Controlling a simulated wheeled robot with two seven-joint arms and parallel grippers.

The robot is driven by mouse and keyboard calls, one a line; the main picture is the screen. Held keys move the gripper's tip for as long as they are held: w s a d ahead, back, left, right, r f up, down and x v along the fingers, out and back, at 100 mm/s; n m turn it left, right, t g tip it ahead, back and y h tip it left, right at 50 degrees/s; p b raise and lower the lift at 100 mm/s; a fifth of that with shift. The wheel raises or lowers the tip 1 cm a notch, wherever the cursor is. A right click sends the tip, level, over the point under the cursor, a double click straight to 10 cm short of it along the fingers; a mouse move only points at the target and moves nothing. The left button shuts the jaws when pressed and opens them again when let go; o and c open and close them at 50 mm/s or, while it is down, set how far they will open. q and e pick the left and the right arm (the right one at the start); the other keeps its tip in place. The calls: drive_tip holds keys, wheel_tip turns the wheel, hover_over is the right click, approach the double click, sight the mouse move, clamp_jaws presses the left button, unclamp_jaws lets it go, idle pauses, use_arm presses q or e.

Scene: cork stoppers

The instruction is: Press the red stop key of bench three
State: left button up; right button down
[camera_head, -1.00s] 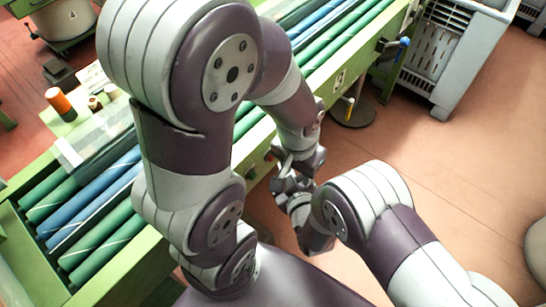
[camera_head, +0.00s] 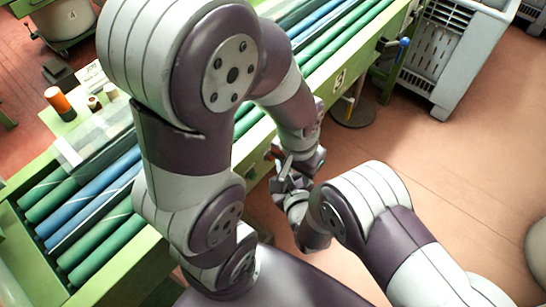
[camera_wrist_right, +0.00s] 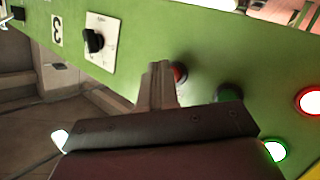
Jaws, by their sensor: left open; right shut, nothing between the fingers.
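In the right wrist view, the red key (camera_wrist_right: 180,73) sits on the green front panel (camera_wrist_right: 205,45) of the bench marked 3. My right gripper (camera_wrist_right: 160,68) is shut and empty. Its fingertips are right beside the red key and overlap its left edge; I cannot tell whether they touch it. A green key (camera_wrist_right: 228,93) is just right of the red one, partly hidden by my gripper. In the head view, my left gripper (camera_head: 303,160) is open and empty near the bench's front, close to my right gripper (camera_head: 284,180).
A lit red lamp (camera_wrist_right: 311,101) and a lit green lamp (camera_wrist_right: 273,150) are to the right. A grey crate (camera_head: 440,55) stands beyond the bench.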

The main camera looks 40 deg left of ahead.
drive_tip(key=shift+a, duration=0.4)
idle(0.4)
drive_tip(key=shift+a+r, duration=0.2)
drive_tip(key=shift+a, duration=0.05)
drive_tip(key=shift+d, duration=0.95)
drive_tip(key=shift+s+d+p, duration=0.15)
drive_tip(key=shift+d+p, duration=0.25)
drive_tip(key=shift+d, duration=0.9)
drive_tip(key=shift+s+d+p, duration=0.1)
drive_tip(key=shift+d+p, duration=0.25)
drive_tip(key=shift+d, duration=0.9)
